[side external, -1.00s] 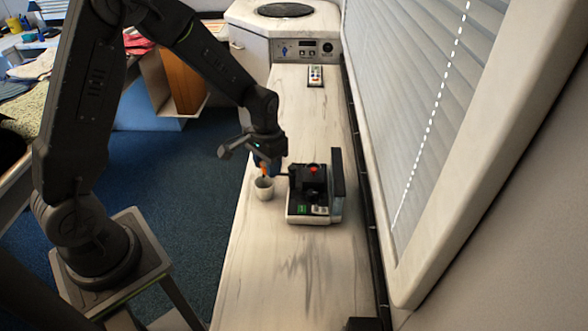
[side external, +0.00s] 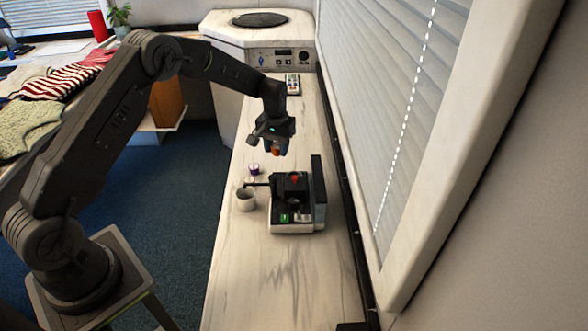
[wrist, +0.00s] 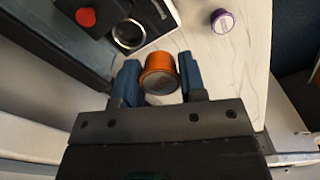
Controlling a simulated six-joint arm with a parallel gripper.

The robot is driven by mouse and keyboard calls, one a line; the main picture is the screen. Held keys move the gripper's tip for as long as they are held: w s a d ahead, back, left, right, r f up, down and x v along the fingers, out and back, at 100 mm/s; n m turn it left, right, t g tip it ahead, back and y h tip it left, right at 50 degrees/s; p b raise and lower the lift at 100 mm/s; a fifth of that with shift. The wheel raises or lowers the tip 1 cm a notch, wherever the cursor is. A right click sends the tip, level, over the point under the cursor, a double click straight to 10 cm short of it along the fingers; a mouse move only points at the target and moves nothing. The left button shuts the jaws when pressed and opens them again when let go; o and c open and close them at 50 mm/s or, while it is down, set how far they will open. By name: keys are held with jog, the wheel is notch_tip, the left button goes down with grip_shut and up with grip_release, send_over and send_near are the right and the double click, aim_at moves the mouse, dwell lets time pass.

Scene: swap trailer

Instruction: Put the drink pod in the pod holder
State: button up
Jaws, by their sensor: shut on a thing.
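My gripper (side external: 276,147) is shut on an orange drink pod (side external: 276,153), held in the air beyond the coffee machine. In the wrist view the orange pod (wrist: 159,75) sits between the two blue fingers (wrist: 159,82), its grey end facing the camera. The black machine (side external: 293,212) has a red button on top and a dark arm reaching left. In the wrist view a round silver-rimmed opening (wrist: 129,34), apparently the pod holder, lies beyond the pod, apart from it. It cannot be made out in the side view.
A purple pod (side external: 254,169) stands on the counter (side external: 270,285), and also shows in the wrist view (wrist: 222,21). The window blinds (side external: 375,100) border the right side.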

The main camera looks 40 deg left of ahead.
send_over(294, 172)
jog(key=s+d, duration=0.1)
jog(key=s, duration=0.1)
jog(key=f, duration=0.3)
jog(key=shift+w+d, duration=0.2)
jog(key=shift+f, duration=2)
jog(key=shift+f, duration=0.65)
jog(key=o, duration=0.9)
jog(key=shift+s+d+f, duration=0.15)
notch_tip(294, 172, up, 14)
jog(key=shift+f, duration=0.1)
